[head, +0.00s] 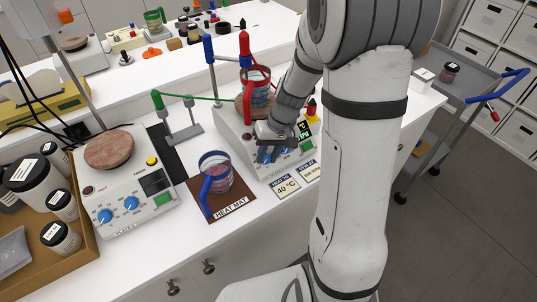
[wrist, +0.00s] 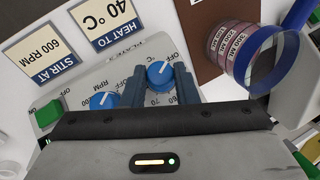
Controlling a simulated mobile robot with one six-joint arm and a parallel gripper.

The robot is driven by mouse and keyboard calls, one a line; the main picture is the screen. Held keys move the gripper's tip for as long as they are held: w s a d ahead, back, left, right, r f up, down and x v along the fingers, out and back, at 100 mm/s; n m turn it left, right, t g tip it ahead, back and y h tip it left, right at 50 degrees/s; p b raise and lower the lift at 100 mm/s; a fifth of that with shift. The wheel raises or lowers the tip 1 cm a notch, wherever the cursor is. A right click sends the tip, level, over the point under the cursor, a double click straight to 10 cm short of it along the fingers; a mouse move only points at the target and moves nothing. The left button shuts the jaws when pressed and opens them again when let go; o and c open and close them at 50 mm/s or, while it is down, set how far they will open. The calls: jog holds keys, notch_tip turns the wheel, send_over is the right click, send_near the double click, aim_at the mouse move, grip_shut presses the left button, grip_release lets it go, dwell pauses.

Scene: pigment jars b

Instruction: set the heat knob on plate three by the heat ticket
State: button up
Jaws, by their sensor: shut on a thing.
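Plate three is the white hotplate (head: 232,135) at the middle of the bench, with blue knobs on its front panel. My gripper (head: 272,140) reaches down over that panel. In the wrist view its fingers (wrist: 166,88) are shut on the blue heat knob (wrist: 160,72), beside a °C scale with OFF, 60 and 70 readable. The knob's exact setting is hard to read. A second blue knob (wrist: 103,100) sits to its left. The heat ticket (wrist: 106,20) reads "HEAT TO 40 °C"; in the head view it lies in front of the plate (head: 286,186).
A stir ticket (wrist: 40,58) reads "STIR AT 600 RPM". A blue-handled beaker (head: 218,180) stands on the brown heat mat (head: 236,208). Another beaker (head: 262,92) stands on plate three beside red and blue clamps. A second hotplate (head: 128,190) and a box of jars (head: 88,240) are left.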

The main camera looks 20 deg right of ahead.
jog(key=m+y+b, duration=0.2)
jog(key=b, duration=0.1)
jog(key=m+y+b, duration=0.1)
jog(key=shift+d+f+b, duration=0.3)
jog(key=shift+f+b, duration=0.05)
jog(key=shift+s+r+m+t+y+b, duration=0.1)
jog(key=shift+m+t+y+b, duration=0.5)
jog(key=shift+m+y+b, duration=0.6)
jog(key=shift+r+m, duration=0.1)
jog(key=shift+m, duration=0.2)
jog(key=o, duration=1)
jog(key=v, duration=0.7)
jog(key=shift+d+r+b, duration=0.25)
jog(key=shift+r+b, duration=0.05)
jog(key=shift+b, duration=0.05)
jog(key=shift+s, duration=0.1)
